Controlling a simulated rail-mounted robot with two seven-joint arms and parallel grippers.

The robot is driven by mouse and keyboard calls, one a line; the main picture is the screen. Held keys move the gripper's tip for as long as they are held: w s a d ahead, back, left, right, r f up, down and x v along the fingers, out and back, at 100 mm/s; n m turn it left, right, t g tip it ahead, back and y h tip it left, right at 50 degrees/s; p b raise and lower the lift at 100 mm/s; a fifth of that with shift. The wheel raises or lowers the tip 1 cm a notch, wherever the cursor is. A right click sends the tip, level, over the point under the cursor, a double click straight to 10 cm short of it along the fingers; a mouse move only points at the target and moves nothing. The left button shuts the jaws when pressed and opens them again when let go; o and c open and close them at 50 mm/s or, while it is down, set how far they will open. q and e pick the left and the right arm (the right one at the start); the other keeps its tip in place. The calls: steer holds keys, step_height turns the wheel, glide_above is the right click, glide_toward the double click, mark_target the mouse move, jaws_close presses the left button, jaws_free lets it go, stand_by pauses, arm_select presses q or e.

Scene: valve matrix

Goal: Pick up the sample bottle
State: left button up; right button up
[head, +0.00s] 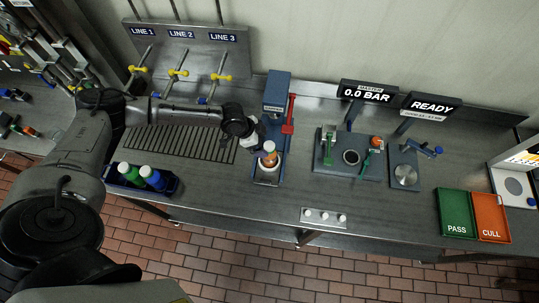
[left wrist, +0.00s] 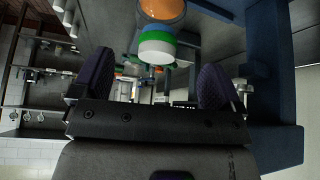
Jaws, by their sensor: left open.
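An orange-and-white item, likely the sample bottle (head: 269,159), stands upright at the foot of the blue press (head: 277,90). My left gripper (head: 259,146) reaches in from the left close beside it and partly covers it. In the left wrist view, the two dark fingers of the left gripper (left wrist: 157,85) are apart with nothing clasped between them. My right gripper is out of view.
A dark blue tray (head: 172,187) holds a green and a blue bottle with white caps. A red lever (head: 289,114) rises on the press's right side. Yellow-handled valves stand behind a grate (head: 180,143). Green PASS (head: 456,211) and orange CULL (head: 490,211) trays lie right.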

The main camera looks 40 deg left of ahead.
mark_target(266, 145)
arm_select(q)
steer(key=shift+p+x, duration=0.8)
steer(key=shift+x, duration=1.5)
steer(key=shift+d+f, duration=0.2)
steer(key=shift+f, duration=0.4)
steer(key=shift+c, duration=0.3)
steer(key=c, duration=1.4)
